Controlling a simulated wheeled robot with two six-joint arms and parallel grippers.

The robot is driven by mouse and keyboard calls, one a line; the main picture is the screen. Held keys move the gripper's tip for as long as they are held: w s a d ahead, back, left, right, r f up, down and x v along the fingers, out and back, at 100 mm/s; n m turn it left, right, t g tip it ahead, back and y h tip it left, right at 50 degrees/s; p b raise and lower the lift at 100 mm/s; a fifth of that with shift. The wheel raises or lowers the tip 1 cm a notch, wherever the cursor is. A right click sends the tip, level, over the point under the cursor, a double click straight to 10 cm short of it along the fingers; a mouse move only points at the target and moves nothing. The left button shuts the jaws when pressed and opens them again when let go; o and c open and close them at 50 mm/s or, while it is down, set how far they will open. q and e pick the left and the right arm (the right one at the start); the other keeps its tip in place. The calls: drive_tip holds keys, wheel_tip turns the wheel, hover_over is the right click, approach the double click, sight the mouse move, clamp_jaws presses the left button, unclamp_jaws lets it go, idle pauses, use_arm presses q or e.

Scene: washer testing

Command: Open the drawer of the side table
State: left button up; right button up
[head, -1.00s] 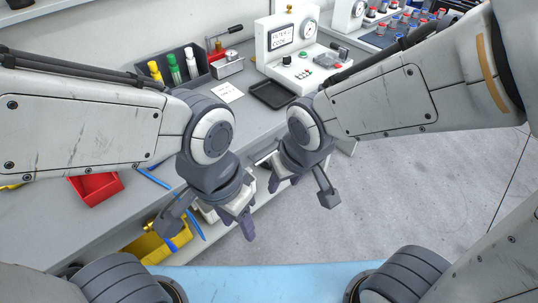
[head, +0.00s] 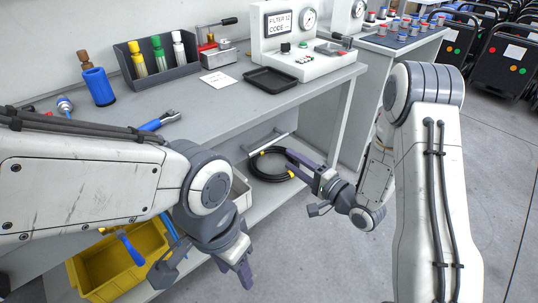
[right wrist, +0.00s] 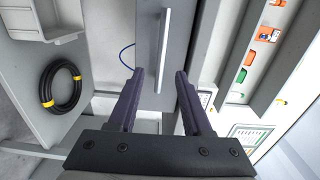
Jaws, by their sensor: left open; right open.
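The side table's drawer front (right wrist: 148,75) is a grey panel with a straight silver bar handle (right wrist: 163,50) in the right wrist view. In the head view the handle (head: 266,141) sticks out below the tabletop's front edge; the drawer front is hidden under the top. My right gripper (right wrist: 160,85) is open, its purple fingers pointing at the handle. The handle's near end appears between the fingertips, and I see no grip on it. In the head view my right gripper (head: 292,162) is below and right of the handle. My left gripper (head: 238,270) hangs open and empty in front of the table.
A black cable coil (head: 270,163) lies on the lower shelf near my right gripper. A yellow bin (head: 125,262) stands low at the left. The tabletop (head: 215,107) carries a bottle rack (head: 160,72), a black tray (head: 271,80) and a test device (head: 310,62). Open floor lies at the right.

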sight(269, 142)
drive_tip(key=b+x, duration=0.1)
drive_tip(key=x, duration=0.9)
drive_tip(key=shift+w+a+r, duration=0.1)
drive_tip(key=shift+w+r, duration=0.05)
clamp_jaws()
idle(1.2)
